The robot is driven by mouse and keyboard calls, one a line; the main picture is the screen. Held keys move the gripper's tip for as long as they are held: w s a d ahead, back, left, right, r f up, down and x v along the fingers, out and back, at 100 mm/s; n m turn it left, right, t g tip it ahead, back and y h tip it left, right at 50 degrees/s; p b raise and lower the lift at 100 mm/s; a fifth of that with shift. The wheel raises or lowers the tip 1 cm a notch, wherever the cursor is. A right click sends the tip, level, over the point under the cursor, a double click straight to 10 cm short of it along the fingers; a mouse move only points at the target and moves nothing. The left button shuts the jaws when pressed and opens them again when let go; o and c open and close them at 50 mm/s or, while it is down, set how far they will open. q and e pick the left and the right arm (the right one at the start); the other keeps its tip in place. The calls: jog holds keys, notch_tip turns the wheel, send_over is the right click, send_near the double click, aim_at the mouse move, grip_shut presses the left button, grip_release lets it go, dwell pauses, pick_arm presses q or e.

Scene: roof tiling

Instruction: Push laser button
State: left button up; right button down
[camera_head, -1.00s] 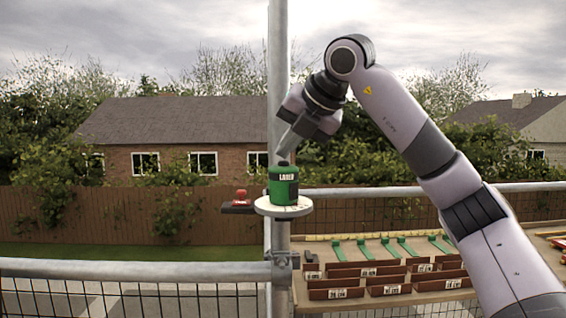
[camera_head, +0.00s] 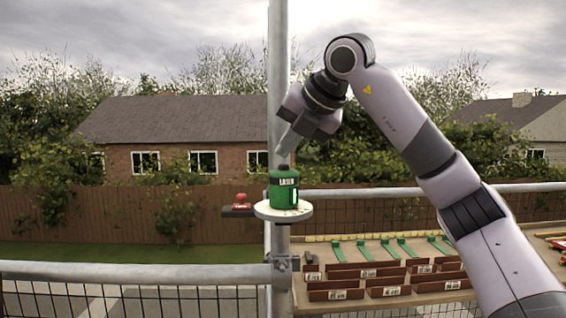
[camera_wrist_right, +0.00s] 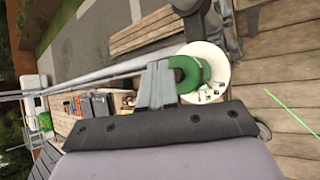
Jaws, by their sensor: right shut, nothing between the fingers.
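The laser (camera_head: 283,193) is a green cylinder with a dark cap and a "LASER" label. It stands upright on a round white plate (camera_head: 264,212) fixed to the scaffold pole. My right gripper (camera_head: 283,155) is shut and empty, pointing down just above the cap with a small gap. In the right wrist view, the shut fingers (camera_wrist_right: 160,83) overlap the edge of the green laser (camera_wrist_right: 189,72), and part of its top is hidden. The plate (camera_wrist_right: 222,58) shows behind it. A thin bright green line (camera_wrist_right: 290,120) lies across the wooden planks. My left gripper is not in view.
A red item on a dark base (camera_head: 240,207) sits left of the plate. The metal pole (camera_head: 278,80) rises behind the laser. A railing (camera_head: 130,270) crosses the front left. A wooden bench (camera_head: 440,297) with labelled boxes and green strips stands lower right.

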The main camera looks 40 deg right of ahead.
aim_at(288, 166)
notch_tip(288, 166, up, 4)
jog(key=p, duration=0.3)
jog(key=shift+r, duration=0.9)
